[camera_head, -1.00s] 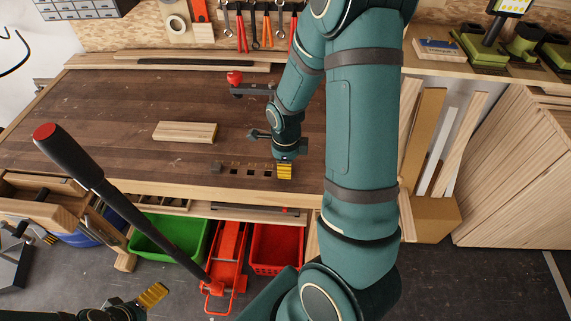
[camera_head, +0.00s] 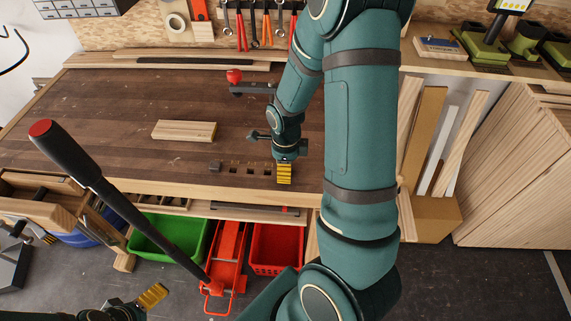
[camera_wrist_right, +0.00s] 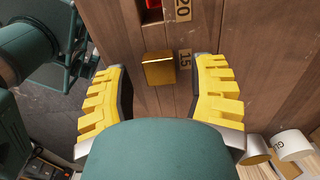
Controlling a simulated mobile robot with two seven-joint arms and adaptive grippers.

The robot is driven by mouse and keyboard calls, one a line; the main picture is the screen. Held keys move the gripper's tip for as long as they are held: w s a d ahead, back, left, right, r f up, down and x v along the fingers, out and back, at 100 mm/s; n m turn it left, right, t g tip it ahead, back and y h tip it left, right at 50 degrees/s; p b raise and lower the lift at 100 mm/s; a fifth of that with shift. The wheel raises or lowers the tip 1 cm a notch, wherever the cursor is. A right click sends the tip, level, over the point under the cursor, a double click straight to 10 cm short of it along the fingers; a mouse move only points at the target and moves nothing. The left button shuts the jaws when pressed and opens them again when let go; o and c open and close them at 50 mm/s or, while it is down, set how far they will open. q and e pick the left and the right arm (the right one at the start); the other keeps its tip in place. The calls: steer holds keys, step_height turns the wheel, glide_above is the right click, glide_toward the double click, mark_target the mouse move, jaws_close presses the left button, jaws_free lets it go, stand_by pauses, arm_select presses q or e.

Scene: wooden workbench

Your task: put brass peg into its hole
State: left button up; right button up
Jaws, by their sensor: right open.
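The brass peg (camera_wrist_right: 159,70) shows in the right wrist view as a shiny square block beside the "15" label. It sits at the row of holes in the bench top, its own hole covered from sight; how deep it is seated I cannot tell. My right gripper (camera_wrist_right: 163,66) is open, its yellow fingers on either side of the peg with visible gaps. In the head view my right gripper (camera_head: 284,174) is at the right end of the hole row (camera_head: 249,170) and hides the peg. My left gripper (camera_head: 152,295) is low at the left, off the bench; its opening is unclear.
A hole (camera_wrist_right: 152,10) labelled "20" lies beyond the peg. A wooden block (camera_head: 185,131) lies behind. A red-tipped clamp (camera_head: 236,78) stands farther back. The left bench top is mostly clear.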

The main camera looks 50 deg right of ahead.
step_height(320, 180, up, 12)
stand_by(0.6)
stand_by(0.4)
steer(key=n+y, duration=0.1)
steer(key=n, duration=0.7)
glide_toward(241, 188)
steer(key=shift+t, duration=0.3)
steer(key=s+d+f, duration=0.2)
steer(key=d, duration=0.1)
steer(key=shift+s+f, duration=0.1)
steer(key=shift+f, duration=0.1)
steer(key=a+f+n, duration=0.4)
steer(key=a, duration=0.1)
steer(key=shift+w+f+y, duration=0.2)
steer(key=shift+f+y, duration=0.05)
steer(key=shift+y, duration=0.15)
steer(key=s+a+f+n+y, duration=0.1)
steer(key=s+a+f+n, duration=0.2)
steer(key=a+f+n, duration=0.2)
steer(key=s+a+f+n+t+y, duration=0.1)
steer(key=s+a+f+n, duration=0.1)
steer(key=a+f+n, duration=0.3)
steer(key=a+n, duration=0.4)
steer(key=a, duration=0.1)
steer(key=shift+s+f, duration=0.4)
